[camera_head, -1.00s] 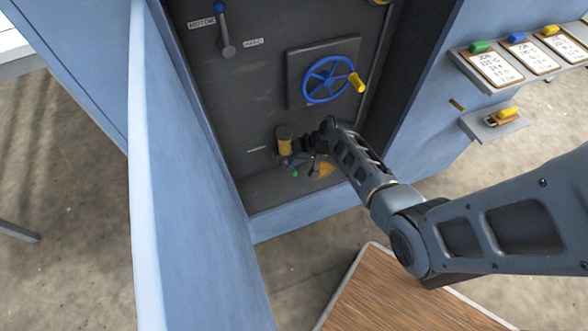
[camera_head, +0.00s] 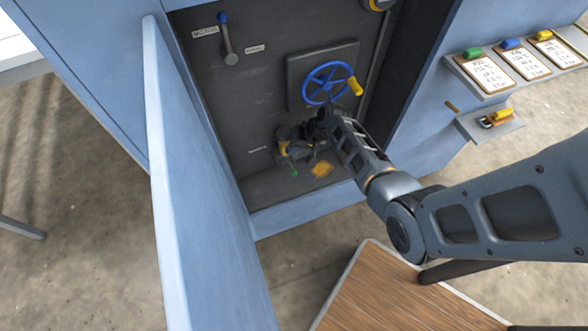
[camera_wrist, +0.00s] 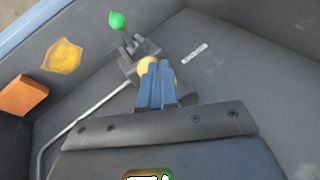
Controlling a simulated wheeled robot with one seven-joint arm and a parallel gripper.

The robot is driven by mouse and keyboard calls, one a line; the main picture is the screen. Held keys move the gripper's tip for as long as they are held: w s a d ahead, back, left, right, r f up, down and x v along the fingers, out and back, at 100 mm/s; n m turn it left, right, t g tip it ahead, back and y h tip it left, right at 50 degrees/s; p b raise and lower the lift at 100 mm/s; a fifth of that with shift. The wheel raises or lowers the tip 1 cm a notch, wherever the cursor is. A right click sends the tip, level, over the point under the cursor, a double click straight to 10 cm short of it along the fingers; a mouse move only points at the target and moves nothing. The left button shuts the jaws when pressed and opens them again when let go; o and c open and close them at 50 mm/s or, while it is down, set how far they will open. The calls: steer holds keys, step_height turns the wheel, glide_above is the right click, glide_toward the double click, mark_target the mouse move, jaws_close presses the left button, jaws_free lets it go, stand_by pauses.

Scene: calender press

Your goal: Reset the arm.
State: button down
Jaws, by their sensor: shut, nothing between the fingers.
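My arm reaches from the right into the open blue cabinet. My gripper (camera_head: 300,150) is near the low part of its dark back panel, and arm parts partly hide it. In the wrist view its blue fingers (camera_wrist: 157,85) are together with nothing held between them. Past the fingertips, a yellow rounded part (camera_wrist: 148,66) shows on or beside a grey bracket (camera_wrist: 138,48), partly hidden. A green knob (camera_wrist: 117,20) stands past the bracket. I cannot tell whether the fingers touch the yellow part.
The open blue door (camera_head: 190,190) stands close on the left. A blue handwheel (camera_head: 326,84) and a blue-tipped lever (camera_head: 229,45) are above my gripper. A shelf with clipboards (camera_head: 492,72) is at the right, and a wooden-topped surface (camera_head: 390,295) is in front.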

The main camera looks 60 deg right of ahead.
steer(key=shift+a, duration=0.1)
stand_by(0.4)
steer(key=s+a+r+n+t+h, duration=0.1)
steer(key=s+a+r+n+h, duration=0.15)
steer(key=s+a, duration=0.55)
steer(key=s+a+r+n+t+h, duration=0.1)
steer(key=s+a+r+t, duration=0.15)
steer(key=s+a, duration=0.6)
steer(key=s+a+r+n+t, duration=0.1)
steer(key=s+r, duration=0.3)
steer(key=r, duration=0.6)
steer(key=s+a+r+n+t+y, duration=0.1)
steer(key=s+r, duration=0.4)
steer(key=r, duration=0.6)
steer(key=s+a+r+n+t, duration=0.3)
steer(key=s+r+n, duration=0.1)
steer(key=r, duration=0.7)
steer(key=shift+s+t, duration=0.35)
